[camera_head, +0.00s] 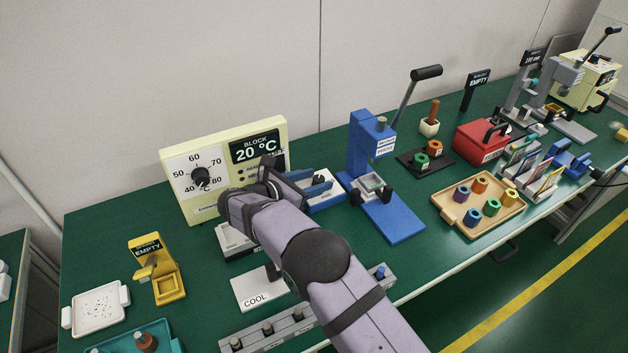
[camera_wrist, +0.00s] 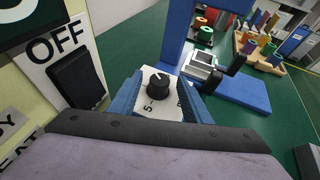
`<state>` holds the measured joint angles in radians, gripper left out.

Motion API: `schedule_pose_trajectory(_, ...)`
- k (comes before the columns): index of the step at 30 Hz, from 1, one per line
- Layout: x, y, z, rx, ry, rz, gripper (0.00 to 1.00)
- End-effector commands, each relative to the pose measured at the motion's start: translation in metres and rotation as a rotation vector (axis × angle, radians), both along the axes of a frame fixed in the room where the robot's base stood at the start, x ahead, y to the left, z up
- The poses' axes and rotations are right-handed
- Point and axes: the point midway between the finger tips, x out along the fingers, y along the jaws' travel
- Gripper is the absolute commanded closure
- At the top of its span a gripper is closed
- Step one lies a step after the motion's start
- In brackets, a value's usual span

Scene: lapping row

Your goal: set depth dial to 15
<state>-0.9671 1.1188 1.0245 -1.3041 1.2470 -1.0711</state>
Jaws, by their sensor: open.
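A small black dial knob (camera_wrist: 158,84) stands on a white face (camera_wrist: 160,107) in the wrist view, apparently the depth dial. A "5" shows on the face; the other mark is partly cut off, and the exact setting cannot be read. My gripper (camera_wrist: 160,90) is open, its blue fingers on the left and right of the knob. Whether they touch it cannot be told.
A cream heater block (camera_head: 182,160) with its own large knob and a black OFF switch (camera_wrist: 77,80) stands close on the left. A blue lever press (camera_head: 395,220) stands close on the right. A tan tray (camera_head: 444,204) of coloured pieces is farther right.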

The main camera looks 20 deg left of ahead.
Motion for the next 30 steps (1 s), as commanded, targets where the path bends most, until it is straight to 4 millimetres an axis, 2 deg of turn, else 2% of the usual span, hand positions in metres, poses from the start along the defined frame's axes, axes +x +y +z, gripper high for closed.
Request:
schedule_pose_trajectory(18, -0.056, 0.028, 0.025, 0.001, 0.000, 0.002, 0.56)
schedule_pose_trajectory(30, -0.060, 0.030, 0.028, 0.000, 0.000, 0.000, 0.56)
